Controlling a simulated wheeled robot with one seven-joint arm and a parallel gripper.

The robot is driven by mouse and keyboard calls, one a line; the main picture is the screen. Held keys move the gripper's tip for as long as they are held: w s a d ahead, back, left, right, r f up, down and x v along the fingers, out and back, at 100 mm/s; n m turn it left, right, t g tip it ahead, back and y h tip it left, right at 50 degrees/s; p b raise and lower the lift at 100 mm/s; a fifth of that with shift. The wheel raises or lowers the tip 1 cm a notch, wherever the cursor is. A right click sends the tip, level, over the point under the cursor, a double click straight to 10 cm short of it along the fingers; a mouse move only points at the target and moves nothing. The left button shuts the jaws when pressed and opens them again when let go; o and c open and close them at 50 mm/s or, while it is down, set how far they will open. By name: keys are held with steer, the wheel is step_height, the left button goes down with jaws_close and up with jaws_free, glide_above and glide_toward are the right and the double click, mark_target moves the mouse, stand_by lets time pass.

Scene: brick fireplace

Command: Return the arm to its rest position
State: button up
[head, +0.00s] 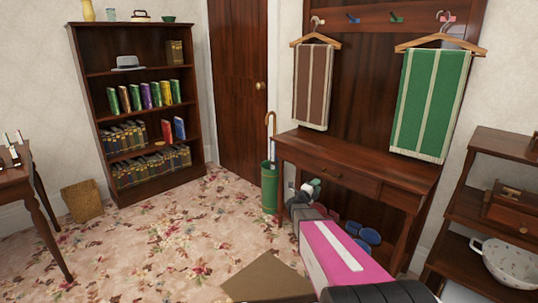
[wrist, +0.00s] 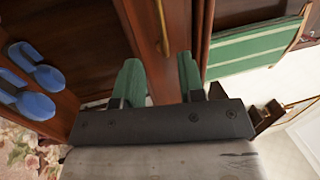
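My gripper (head: 311,187) is in front of the hall stand (head: 352,160), below its drawer front, in the head view. My magenta arm reaches up to it from the bottom of the picture. In the wrist view the two green fingers of my gripper (wrist: 160,66) stand apart with nothing between them. A brass handle (wrist: 161,28) on dark wood shows beyond the gap. I cannot tell whether the fingers touch anything.
Blue slippers (head: 369,236) lie under the hall stand. A green umbrella holder (head: 270,187) with a cane stands to its left. A striped green cloth (head: 430,103) hangs above. A bookcase (head: 117,190) stands at the back left. Flowered carpet (head: 150,245) lies open at left.

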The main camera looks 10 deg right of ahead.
steer(key=s+a+f+n+g+y, duration=0.15)
steer(key=s+a+n+y, duration=0.25)
steer(key=a+n+y, duration=0.5)
steer(key=s+a+f+n+y, duration=0.2)
steer(key=s+a+n+y, duration=0.2)
steer(key=a+n+y, duration=0.45)
steer(key=s+f+n+g+h, duration=0.2)
steer(key=s+n+g, duration=0.8)
steer(key=s, duration=1.2)
steer(key=shift+s+a+f+g, duration=0.15)
steer(key=shift+s+a+g, duration=0.25)
steer(key=shift+g, duration=0.35)
